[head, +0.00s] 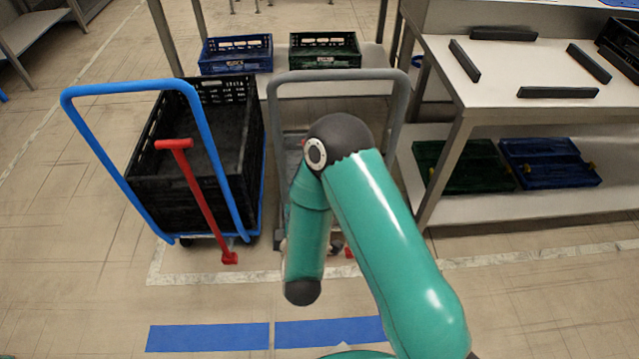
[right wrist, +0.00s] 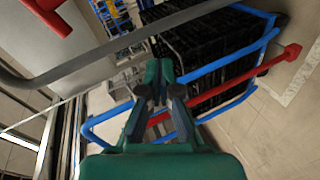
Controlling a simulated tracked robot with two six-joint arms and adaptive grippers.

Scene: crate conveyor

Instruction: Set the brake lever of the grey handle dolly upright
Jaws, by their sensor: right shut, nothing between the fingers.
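The grey handle dolly's handle (head: 340,75) stands in the middle of the head view, and the handle (right wrist: 105,55) crosses the right wrist view. My right arm covers most of this dolly. Its red brake lever is mostly hidden; a small red bit (head: 350,253) shows low beside my arm. A red piece (right wrist: 48,16), seemingly this lever's end, shows at the wrist view's top left, apart from my fingers. I cannot tell the lever's tilt. My right gripper (right wrist: 162,93) is shut and empty; my arm hides it in the head view. My left gripper is out of view.
A blue handle dolly (head: 88,125) with a black crate (head: 150,190) and slanting red lever (head: 203,198) stands at left. A metal table (head: 490,90) stands right. Blue (head: 235,68) and green (head: 325,62) crates sit behind. The front floor has blue strips (head: 207,338).

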